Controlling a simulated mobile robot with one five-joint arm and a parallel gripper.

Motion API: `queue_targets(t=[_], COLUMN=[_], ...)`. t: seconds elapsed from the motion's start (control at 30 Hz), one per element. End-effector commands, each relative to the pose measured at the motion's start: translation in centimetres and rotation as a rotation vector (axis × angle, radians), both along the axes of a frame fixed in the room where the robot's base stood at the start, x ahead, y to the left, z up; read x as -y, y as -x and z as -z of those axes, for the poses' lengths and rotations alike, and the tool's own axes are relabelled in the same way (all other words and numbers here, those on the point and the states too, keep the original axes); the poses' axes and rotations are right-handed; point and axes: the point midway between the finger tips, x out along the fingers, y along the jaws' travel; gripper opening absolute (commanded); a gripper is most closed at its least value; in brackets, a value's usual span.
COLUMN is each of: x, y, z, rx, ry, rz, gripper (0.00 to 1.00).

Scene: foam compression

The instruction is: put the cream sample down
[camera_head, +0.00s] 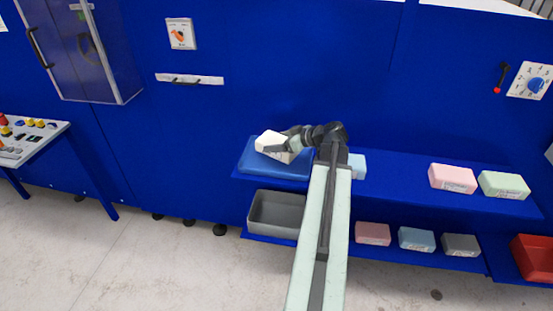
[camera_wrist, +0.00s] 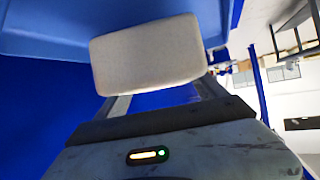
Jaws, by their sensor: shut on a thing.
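The cream sample (camera_head: 272,142) is a pale block over the blue tray (camera_head: 255,167) at the left end of the upper shelf. My gripper (camera_head: 292,145) is shut on it from the right, and the block looks tilted. In the wrist view the cream sample (camera_wrist: 148,55) sits between the two fingers of my gripper (camera_wrist: 160,95), with the blue tray (camera_wrist: 55,42) behind it. I cannot tell whether the block touches the tray. My arm hides part of the shelf just right of the tray.
On the upper shelf (camera_head: 400,189) stand a light blue block (camera_head: 357,166), a pink block (camera_head: 453,178) and a pale green block (camera_head: 504,185). A grey bin (camera_head: 275,213) and several blocks are on the lower shelf. A red bin (camera_head: 533,257) is at far right.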

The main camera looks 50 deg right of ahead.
Motion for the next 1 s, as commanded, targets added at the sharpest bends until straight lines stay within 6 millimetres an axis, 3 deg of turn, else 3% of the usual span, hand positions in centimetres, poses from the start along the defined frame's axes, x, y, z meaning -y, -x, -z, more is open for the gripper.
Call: queue_targets(t=[0.3, 0.67, 0.7, 0.73, 1.0], x=[0.0, 0.0, 0.0, 0.0, 0.1], y=[0.0, 0.0, 0.0, 0.0, 0.1], z=[4.0, 4.0, 3.8, 3.8, 3.6], rx=[0.0, 0.0, 0.0, 0.0, 0.0], ry=[0.0, 0.0, 0.0, 0.0, 0.0], rz=[0.0, 0.001, 0.001, 0.001, 0.001], gripper=[0.37, 0.37, 0.89, 0.97, 1.0])
